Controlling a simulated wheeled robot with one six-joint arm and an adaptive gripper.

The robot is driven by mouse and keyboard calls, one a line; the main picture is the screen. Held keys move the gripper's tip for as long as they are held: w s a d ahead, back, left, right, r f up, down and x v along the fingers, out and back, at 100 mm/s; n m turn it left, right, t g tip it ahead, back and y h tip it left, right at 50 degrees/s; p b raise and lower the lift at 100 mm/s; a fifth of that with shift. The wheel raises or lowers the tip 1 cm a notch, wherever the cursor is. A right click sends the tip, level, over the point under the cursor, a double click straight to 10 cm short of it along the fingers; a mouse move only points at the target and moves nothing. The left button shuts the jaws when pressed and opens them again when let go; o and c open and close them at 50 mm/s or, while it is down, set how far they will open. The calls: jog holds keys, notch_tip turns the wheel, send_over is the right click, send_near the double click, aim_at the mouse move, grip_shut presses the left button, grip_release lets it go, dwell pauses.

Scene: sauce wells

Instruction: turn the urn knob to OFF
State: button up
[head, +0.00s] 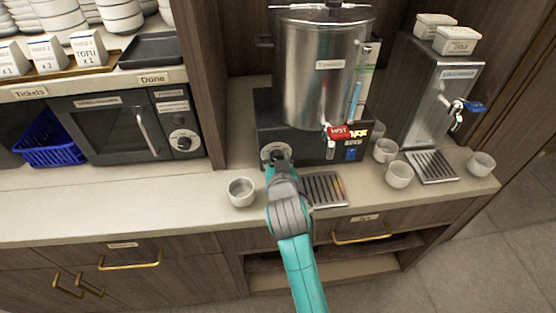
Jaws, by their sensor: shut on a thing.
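The urn (320,70) is a tall steel cylinder on a dark base at the back of the counter. Its round knob (272,150) with a pale dial plate is on the left of the base's front. My gripper (278,160) is at the knob, reaching in from the front, and is shut on it. The gripper covers most of the knob, so its pointer and the OFF mark cannot be read. A red-handled tap (338,132) is on the urn's front, to the right of my gripper.
A cup (241,191) stands just left of my arm. A drip grate (325,189) lies to the right. More cups (399,174) stand near a second dispenser (430,90). A microwave (120,127) is at left. The counter's left front is clear.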

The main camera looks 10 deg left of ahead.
jog(key=shift+n, duration=0.5)
jog(key=shift+h, duration=0.3)
jog(key=o, duration=1.1)
jog(key=shift+o, duration=0.2)
jog(key=v, duration=1.2)
jog(key=shift+f, duration=0.1)
